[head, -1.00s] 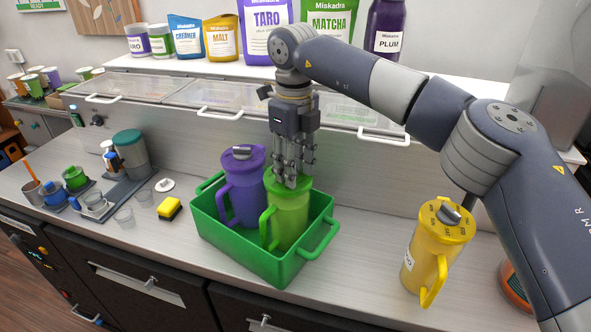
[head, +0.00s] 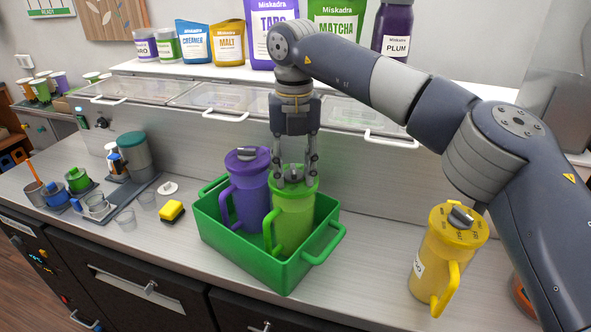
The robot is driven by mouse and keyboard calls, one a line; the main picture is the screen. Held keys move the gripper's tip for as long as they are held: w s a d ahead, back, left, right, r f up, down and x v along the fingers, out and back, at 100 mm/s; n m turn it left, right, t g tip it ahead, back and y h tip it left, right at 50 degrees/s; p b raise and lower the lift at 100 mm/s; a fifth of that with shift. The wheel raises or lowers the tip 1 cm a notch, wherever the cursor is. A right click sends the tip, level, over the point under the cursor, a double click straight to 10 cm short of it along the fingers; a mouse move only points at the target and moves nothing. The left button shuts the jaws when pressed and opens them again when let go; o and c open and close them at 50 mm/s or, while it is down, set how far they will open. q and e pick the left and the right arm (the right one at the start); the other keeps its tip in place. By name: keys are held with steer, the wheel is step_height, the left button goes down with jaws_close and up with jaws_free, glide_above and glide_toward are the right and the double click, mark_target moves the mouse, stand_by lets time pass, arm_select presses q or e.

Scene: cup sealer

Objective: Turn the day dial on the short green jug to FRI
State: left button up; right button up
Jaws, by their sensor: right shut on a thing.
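The short green jug (head: 291,218) stands upright in the green crate (head: 256,268), its handle toward the lower left. My right gripper (head: 294,181) comes down from above onto its lid. The fingers are shut on the day dial (head: 293,172), a grey knob on top of the lid. The fingers partly hide the lid, and I cannot read the day marks on it. My left gripper is not in view.
A purple jug (head: 248,190) stands in the same crate, close on the left. A yellow jug (head: 444,258) stands on the counter at the right. A yellow sponge (head: 171,211) lies left of the crate. Lidded bins (head: 228,98) line the back.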

mark_target(294, 174)
steer(key=shift+r, duration=0.1)
stand_by(0.3)
steer(key=o, duration=1)
steer(key=shift+o, duration=0.2)
step_height(294, 174, up, 12)
